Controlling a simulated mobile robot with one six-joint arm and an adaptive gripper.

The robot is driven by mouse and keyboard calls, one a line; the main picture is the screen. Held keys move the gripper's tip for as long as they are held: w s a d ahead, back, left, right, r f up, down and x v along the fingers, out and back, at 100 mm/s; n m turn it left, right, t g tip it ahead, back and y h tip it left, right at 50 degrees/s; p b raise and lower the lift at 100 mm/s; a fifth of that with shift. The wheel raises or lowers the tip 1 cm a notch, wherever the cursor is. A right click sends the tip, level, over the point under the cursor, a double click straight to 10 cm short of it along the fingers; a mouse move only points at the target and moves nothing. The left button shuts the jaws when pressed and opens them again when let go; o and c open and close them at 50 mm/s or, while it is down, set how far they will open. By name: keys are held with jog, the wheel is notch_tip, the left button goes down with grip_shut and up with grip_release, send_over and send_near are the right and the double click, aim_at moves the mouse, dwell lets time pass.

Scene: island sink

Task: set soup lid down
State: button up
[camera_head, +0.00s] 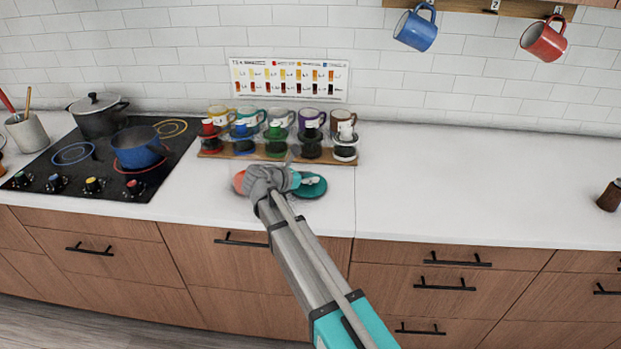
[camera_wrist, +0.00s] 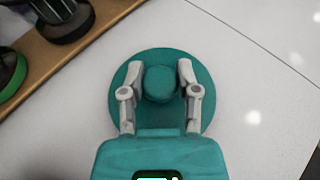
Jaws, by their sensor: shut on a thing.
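The soup lid is a round teal disc with a teal knob. It shows in the head view (camera_head: 316,189) on or just above the white counter, in front of the wooden rack, and in the wrist view (camera_wrist: 160,114). My gripper (camera_wrist: 160,70) is shut on the lid's knob, one finger on each side. In the head view my gripper (camera_head: 301,181) and wrist cover the lid's left part. The lid looks about level. I cannot tell whether its underside touches the counter.
A wooden rack (camera_head: 232,155) with several coloured drippers stands close behind the lid, with mugs behind it. An orange-red shape (camera_head: 239,181) shows left of my wrist. The cooktop (camera_head: 60,172) at left holds a blue pot (camera_head: 136,150) and a grey lidded pot (camera_head: 97,122).

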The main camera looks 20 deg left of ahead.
jog(key=shift+f, duration=0.1)
jog(key=o, duration=0.9)
jog(key=shift+o, duration=0.2)
jog(key=shift+r, duration=0.2)
jog(key=p+v, duration=0.4)
jog(key=v, duration=0.6)
jog(key=shift+s+a+r, duration=0.1)
jog(key=shift+s+r, duration=0.1)
jog(key=shift+s+a+r+p, duration=0.15)
jog(key=shift+s+a+p, duration=0.2)
jog(key=shift+s, duration=0.25)
